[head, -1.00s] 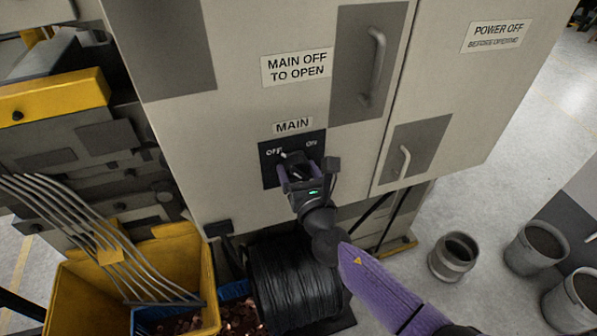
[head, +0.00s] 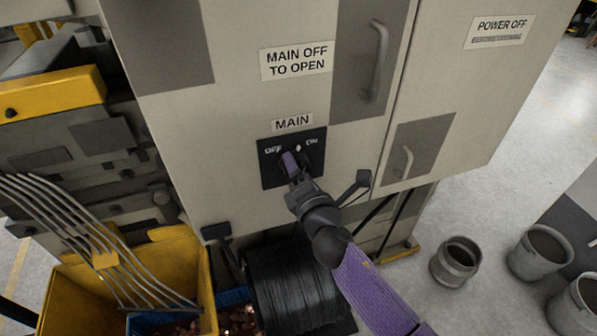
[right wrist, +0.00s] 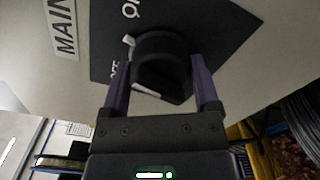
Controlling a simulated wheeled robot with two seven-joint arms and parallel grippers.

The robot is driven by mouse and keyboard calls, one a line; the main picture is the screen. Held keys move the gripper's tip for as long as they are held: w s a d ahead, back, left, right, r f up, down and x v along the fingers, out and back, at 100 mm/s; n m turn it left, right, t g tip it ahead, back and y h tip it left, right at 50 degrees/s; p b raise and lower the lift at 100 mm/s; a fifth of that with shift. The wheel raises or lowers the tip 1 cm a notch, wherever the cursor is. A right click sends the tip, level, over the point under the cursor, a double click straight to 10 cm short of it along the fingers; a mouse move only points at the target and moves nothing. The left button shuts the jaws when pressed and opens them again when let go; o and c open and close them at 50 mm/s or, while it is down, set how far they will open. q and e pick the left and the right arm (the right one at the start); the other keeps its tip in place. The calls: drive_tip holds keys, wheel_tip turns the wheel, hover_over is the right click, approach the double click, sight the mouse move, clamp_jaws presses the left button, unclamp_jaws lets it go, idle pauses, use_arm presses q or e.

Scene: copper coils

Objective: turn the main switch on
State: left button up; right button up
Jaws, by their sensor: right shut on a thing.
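The main switch is a black knob (right wrist: 160,55) on a dark square plate (head: 316,170) on the cabinet front, under the MAIN label (head: 292,123). The plate reads OFF at upper left and ON at upper right. A white pointer mark (head: 298,148) shows between the two words, about midway. My right gripper (head: 291,160) is at the plate, rolled to one side, with its purple fingers on both sides of the knob, shut on it. In the head view the gripper hides most of the knob. My left gripper is in neither view.
The grey cabinet (head: 230,140) has door handles (head: 376,60) to the right of the switch. Below stand a black cable spool (head: 290,285), a yellow bin (head: 75,300) and a blue bin with copper pieces. Metal pots (head: 455,262) stand on the open floor at right.

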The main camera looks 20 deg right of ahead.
drive_tip(key=m, duration=0.5)
drive_tip(key=shift+m, duration=0.3)
idle(0.4)
drive_tip(key=o, duration=1.1)
drive_tip(key=s, duration=1)
drive_tip(key=shift+d+b, duration=0.2)
drive_tip(key=shift+b, duration=0.1)
